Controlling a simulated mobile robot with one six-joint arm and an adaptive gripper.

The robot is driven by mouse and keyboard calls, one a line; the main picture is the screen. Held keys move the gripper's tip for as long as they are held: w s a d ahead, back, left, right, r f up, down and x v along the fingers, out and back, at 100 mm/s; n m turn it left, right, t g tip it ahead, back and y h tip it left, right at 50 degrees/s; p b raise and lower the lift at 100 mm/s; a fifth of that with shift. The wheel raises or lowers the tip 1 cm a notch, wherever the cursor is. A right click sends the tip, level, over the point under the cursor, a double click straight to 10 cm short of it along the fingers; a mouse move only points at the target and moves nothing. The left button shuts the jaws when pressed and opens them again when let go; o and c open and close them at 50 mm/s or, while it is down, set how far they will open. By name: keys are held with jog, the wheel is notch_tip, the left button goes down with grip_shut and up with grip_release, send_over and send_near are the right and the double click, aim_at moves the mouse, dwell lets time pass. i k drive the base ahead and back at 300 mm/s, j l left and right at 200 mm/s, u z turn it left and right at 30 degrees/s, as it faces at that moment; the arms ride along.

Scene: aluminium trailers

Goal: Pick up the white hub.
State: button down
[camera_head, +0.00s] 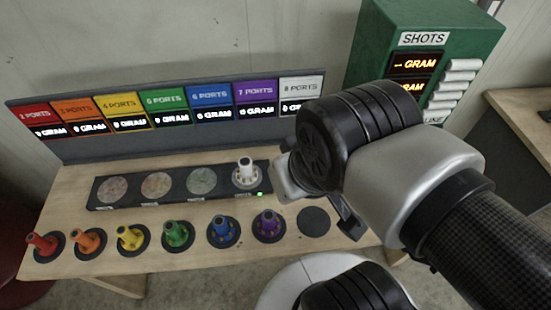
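The white hub (246,171) stands upright on the rightmost round spot of a long dark panel (132,197) on the wooden table. A small green light shows on the panel just to the hub's lower right. My gripper (318,192) is to the right of the hub, over the right end of the panel, with a visible gap between them in the picture. My wrist hides much of the gripper. A dark finger part shows below it, and I cannot see whether the fingers are apart or closed. The hub is not in the gripper.
A front row holds red (42,244), orange (88,241), yellow (130,237), green (177,234), blue (222,230) and purple (268,225) hubs. An empty dark disc (314,221) is at its right. A label board (170,112) stands behind, and a green box (376,50) at right.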

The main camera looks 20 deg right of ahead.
aim_at(247, 174)
jog(key=i+j+z, duration=0.15)
jog(key=j+z, duration=0.3)
jog(key=j, duration=0.45)
jog(key=j+z, duration=0.5)
jog(key=j, duration=0.4)
jog(key=i, duration=0.05)
